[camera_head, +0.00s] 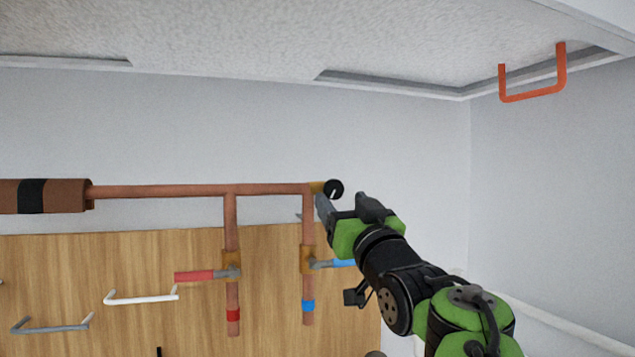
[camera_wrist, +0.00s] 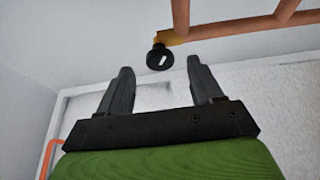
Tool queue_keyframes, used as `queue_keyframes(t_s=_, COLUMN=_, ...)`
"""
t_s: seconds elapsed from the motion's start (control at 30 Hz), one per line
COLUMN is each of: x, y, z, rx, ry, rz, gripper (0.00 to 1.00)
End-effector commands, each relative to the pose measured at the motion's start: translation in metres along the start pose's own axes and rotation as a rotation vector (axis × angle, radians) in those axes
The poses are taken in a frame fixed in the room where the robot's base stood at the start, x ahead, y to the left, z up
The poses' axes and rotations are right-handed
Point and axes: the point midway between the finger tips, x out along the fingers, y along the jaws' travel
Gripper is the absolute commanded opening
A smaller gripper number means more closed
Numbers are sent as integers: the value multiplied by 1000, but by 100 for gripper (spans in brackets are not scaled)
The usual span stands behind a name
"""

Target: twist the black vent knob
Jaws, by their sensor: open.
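The black vent knob (camera_head: 334,189) is a round black cap on a brass fitting at the right end of the horizontal copper pipe. In the wrist view the knob (camera_wrist: 160,58) faces the camera and has a white mark across it. My gripper (camera_head: 340,197) is open and empty, close to the knob, with its fingers pointing up and left toward it. In the wrist view the fingertips of my gripper (camera_wrist: 160,65) lie on either side of the knob in the picture. I cannot tell whether either finger touches it.
A copper pipe (camera_head: 160,191) runs along the wall, with two branches going down. A red-handled valve (camera_head: 195,276) and a blue-handled valve (camera_head: 342,263) sit on them. A wooden board (camera_head: 130,250) with handles stands below.

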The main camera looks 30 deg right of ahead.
Motion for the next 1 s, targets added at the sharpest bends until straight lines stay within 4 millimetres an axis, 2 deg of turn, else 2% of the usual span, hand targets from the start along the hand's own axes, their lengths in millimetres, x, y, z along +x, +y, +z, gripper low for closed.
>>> queue_keyframes(t_s=0.03, x=12, y=0, z=-4, rx=1, ry=-1, rz=0, gripper=65)
queue_keyframes(t_s=0.1, x=23, y=0, z=-3, rx=1, ry=-2, rz=-1, gripper=65)
queue_keyframes(t_s=0.2, x=30, y=0, z=-2, rx=1, ry=-2, rz=0, gripper=65)
queue_keyframes(t_s=0.47, x=32, y=0, z=0, rx=0, ry=-1, rz=0, gripper=65)
queue_keyframes(t_s=0.83, x=32, y=0, z=0, rx=0, ry=-1, rz=0, gripper=10)
queue_keyframes(t_s=1.0, x=31, y=0, z=0, rx=7, ry=-2, rz=3, gripper=9)
